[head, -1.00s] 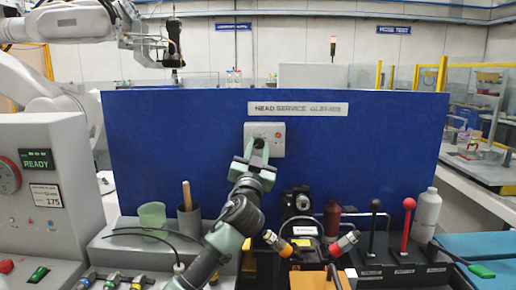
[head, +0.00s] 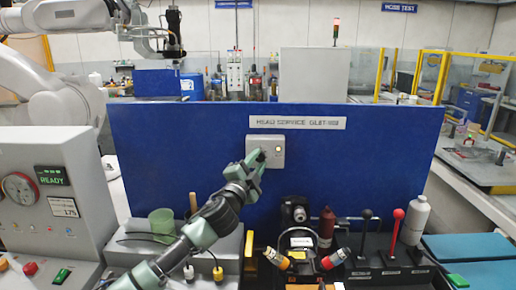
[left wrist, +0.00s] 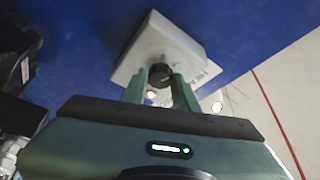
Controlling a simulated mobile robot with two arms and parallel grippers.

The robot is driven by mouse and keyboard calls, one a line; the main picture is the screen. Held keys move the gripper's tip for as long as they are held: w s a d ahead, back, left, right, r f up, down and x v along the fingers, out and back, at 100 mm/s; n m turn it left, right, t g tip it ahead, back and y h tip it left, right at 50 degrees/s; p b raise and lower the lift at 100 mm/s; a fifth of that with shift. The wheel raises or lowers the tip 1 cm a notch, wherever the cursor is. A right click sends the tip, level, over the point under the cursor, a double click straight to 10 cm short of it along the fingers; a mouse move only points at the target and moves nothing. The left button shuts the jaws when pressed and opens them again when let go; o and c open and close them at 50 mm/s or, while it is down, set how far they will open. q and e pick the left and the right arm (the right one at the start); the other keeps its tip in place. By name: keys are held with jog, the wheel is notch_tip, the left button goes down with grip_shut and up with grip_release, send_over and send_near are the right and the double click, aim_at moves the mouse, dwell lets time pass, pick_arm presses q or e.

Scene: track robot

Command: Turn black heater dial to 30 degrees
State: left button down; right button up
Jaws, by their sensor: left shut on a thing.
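A white control box (head: 272,143) is fixed on the blue upright panel (head: 170,150), under a white label strip. The black heater dial (left wrist: 160,75) is on the box's face, between my fingertips in the left wrist view. My left gripper (head: 259,155) reaches up to the left part of the box and is shut on the dial; it also shows in the left wrist view (left wrist: 160,88). In the head view the gripper mostly hides the dial, and its angle marks cannot be read. A small warm light (head: 278,150) shows on the box, right of the gripper. My right gripper is not in view.
Below the panel stand a green cup (head: 161,222), a black camera-like device (head: 294,210), a dark red bottle (head: 326,226), black and red levers (head: 398,222) and a white bottle (head: 415,220). A grey machine (head: 45,180) reading READY stands at left.

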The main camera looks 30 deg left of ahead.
pick_arm(q)
jog(key=m+p, duration=0.1)
jog(key=p, duration=0.1)
jog(key=m+p, duration=0.1)
jog(key=shift+a+r+m+g, duration=0.25)
jog(key=shift+r+m+g, duration=0.05)
jog(key=shift+g, duration=0.1)
jog(key=c, duration=1.3)
grip_release()
jog(key=shift+o, duration=1.1)
jog(key=shift+f, duration=0.1)
jog(key=shift+w+a+f, duration=0.1)
jog(key=shift+w+f, duration=0.05)
